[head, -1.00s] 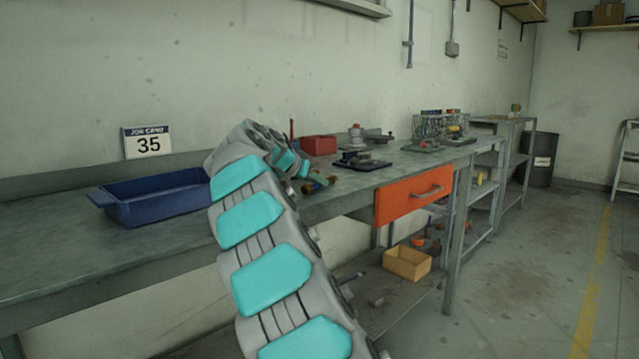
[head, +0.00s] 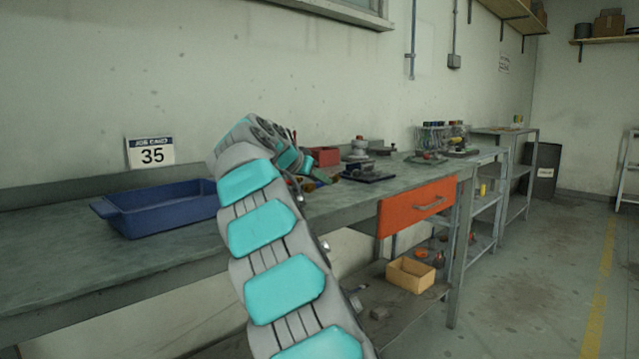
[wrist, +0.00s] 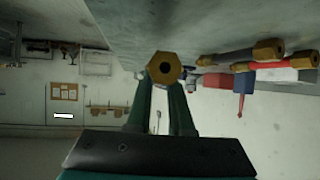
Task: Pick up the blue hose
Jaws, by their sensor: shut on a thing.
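In the wrist view, which looks upside down, my gripper (wrist: 162,100) has its two green fingers shut on a hose with a brass hexagonal end fitting (wrist: 163,68). The fitting faces the camera and hides the hose's body, so I cannot see its colour. Two other hoses with brass ends lie on the bench at the right of the wrist view, a dark one (wrist: 232,57) and a red one (wrist: 266,66).
A blue tray (head: 112,212) stands on the bench, left of my arm. A red box (head: 325,156) and several valve parts stand to the right. An orange drawer (head: 418,205) sits below the bench top. The floor at the right is clear.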

